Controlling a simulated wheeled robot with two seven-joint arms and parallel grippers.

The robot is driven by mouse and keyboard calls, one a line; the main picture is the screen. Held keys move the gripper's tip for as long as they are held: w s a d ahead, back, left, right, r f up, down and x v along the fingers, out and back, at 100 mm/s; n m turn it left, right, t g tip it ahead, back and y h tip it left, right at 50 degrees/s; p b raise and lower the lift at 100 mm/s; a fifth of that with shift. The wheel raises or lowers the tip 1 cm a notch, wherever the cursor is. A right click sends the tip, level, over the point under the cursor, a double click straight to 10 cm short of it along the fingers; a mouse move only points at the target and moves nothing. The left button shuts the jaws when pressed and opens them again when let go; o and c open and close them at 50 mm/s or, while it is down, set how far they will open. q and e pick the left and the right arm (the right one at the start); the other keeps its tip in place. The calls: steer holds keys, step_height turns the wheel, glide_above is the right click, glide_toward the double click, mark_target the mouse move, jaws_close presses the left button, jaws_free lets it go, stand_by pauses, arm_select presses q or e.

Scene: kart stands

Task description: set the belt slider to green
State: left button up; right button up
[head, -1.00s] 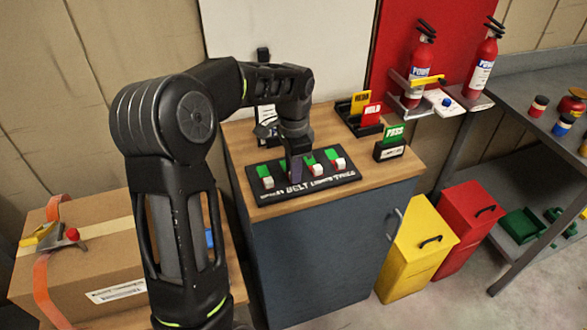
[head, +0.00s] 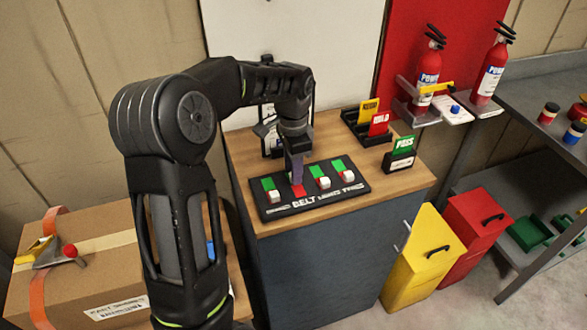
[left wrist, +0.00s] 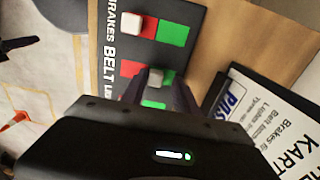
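The black slider board (head: 262,206) lies on the wooden cabinet top. Its BELT slider shows a bare red patch (head: 298,190) at the near end; its far end is hidden by my left gripper (head: 297,176). In the left wrist view, the pale belt knob (left wrist: 155,78) sits between my left fingertips (left wrist: 156,84), beyond the red patch (left wrist: 130,68); the fingers look closed on it. The BRAKES knob (head: 274,197), third knob (head: 323,183) and fourth knob (head: 348,176) stand on their near ends with green showing. My right gripper is out of view.
Card holders with a yellow card (head: 368,109), red card (head: 380,123) and green PASS card (head: 404,145) stand right of the board. A printed sign (left wrist: 255,120) is close beside my left gripper. A cardboard box (head: 85,270) is at left.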

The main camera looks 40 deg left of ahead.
arm_select(q)
steer(key=shift+o, duration=0.4)
steer(key=shift+d, duration=0.1)
step_height(320, 180, up, 8)
steer(key=shift+f+b, duration=0.1)
steer(key=shift+b, duration=0.35)
